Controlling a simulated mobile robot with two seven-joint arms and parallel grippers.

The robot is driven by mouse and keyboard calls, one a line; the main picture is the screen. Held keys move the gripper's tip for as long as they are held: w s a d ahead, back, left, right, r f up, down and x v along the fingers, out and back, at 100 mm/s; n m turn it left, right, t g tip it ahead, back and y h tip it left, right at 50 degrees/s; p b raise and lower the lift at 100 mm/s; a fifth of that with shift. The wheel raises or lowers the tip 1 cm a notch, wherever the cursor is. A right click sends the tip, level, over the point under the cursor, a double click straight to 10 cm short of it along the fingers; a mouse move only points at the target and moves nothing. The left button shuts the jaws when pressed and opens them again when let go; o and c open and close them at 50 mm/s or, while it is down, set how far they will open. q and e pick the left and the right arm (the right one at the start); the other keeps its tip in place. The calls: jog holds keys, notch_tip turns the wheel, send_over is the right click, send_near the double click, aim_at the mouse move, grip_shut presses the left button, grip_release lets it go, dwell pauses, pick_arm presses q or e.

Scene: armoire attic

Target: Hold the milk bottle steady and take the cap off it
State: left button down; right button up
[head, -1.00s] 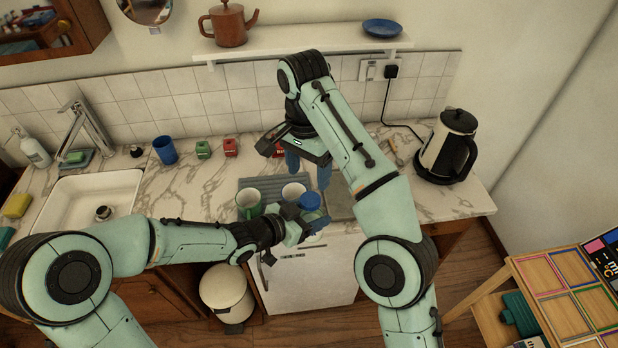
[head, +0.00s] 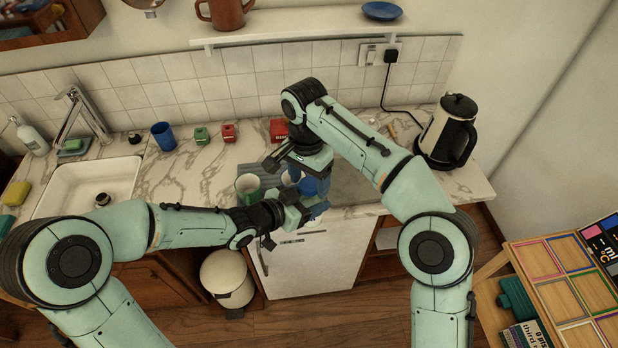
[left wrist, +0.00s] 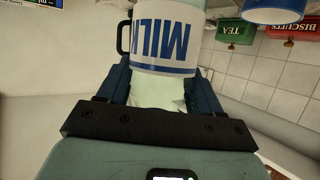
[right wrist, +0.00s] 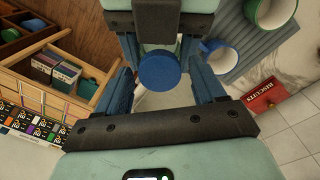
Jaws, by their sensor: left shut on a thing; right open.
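The milk bottle (left wrist: 163,45) is white with blue lettering; in the left wrist view it shows upside down between the fingers. My left gripper (head: 308,213) is shut on it and holds it in front of the counter's edge. The round blue cap (right wrist: 158,70) is on top in the right wrist view. My right gripper (head: 310,182) is open above the bottle, its fingers pointing down. In the right wrist view its fingers stand on both sides of the cap, with gaps visible. In the head view my right gripper hides the cap and most of the bottle.
A red biscuits tin (head: 278,130) is farther back. A kettle (head: 447,135) stands at the right. A sink (head: 85,188) is at the left.

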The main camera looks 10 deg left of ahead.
jog(key=shift+c, duration=0.3)
jog(key=c, duration=1)
jog(key=shift+c, duration=0.3)
jog(key=n, duration=0.6)
jog(key=shift+n, duration=0.4)
jog(key=o, duration=1.2)
